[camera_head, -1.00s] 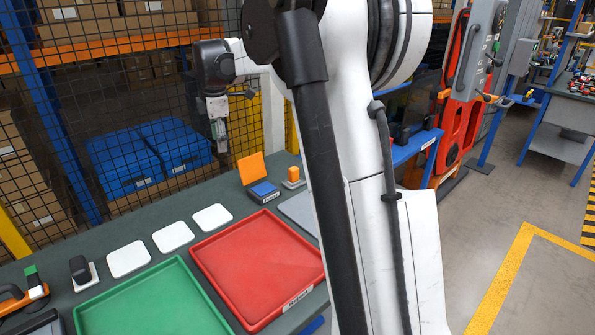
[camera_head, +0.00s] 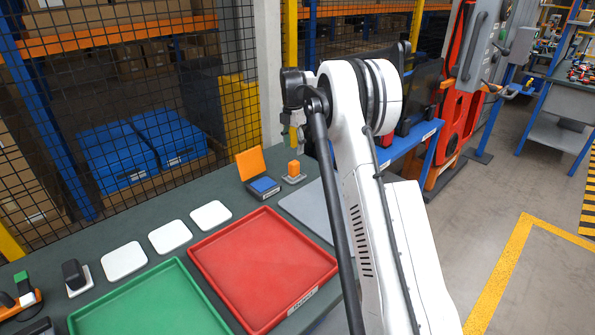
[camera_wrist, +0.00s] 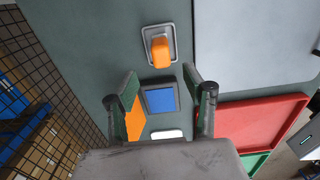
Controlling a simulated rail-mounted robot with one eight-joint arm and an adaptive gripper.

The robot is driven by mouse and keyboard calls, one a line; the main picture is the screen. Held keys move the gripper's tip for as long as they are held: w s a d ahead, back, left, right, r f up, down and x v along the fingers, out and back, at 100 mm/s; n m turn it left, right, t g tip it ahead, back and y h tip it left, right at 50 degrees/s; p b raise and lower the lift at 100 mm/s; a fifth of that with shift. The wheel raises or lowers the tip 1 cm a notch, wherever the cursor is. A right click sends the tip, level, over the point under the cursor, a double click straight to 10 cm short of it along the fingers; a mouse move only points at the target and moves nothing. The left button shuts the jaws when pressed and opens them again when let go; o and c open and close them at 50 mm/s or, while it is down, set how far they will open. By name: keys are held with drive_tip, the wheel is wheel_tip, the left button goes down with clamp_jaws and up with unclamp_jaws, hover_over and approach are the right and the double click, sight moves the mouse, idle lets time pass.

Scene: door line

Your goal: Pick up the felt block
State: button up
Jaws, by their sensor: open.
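No block is labelled as felt, so I cannot tell for certain which one it is. An orange block (camera_head: 293,168) stands on a small grey plate at the back of the bench; in the wrist view the orange block (camera_wrist: 161,51) lies ahead of the fingertips. A dark block (camera_head: 73,272) stands on a white pad at the far left. A blue-topped dark box (camera_head: 263,188) with an upright orange panel (camera_head: 250,163) sits beside the orange block. My gripper (camera_wrist: 160,74) is open and empty, above the bench, with the blue top showing between its fingers.
A red tray (camera_head: 262,262) and a green tray (camera_head: 150,305) lie at the front. Several white pads (camera_head: 170,236) lie behind them. A grey plate (camera_wrist: 255,45) lies right of the orange block. A mesh fence (camera_head: 110,170) runs along the back.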

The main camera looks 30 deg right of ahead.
sight(294, 170)
wheel_tip(294, 170, down, 11)
drive_tip(key=shift+r, duration=0.1)
clamp_jaws()
idle(0.7)
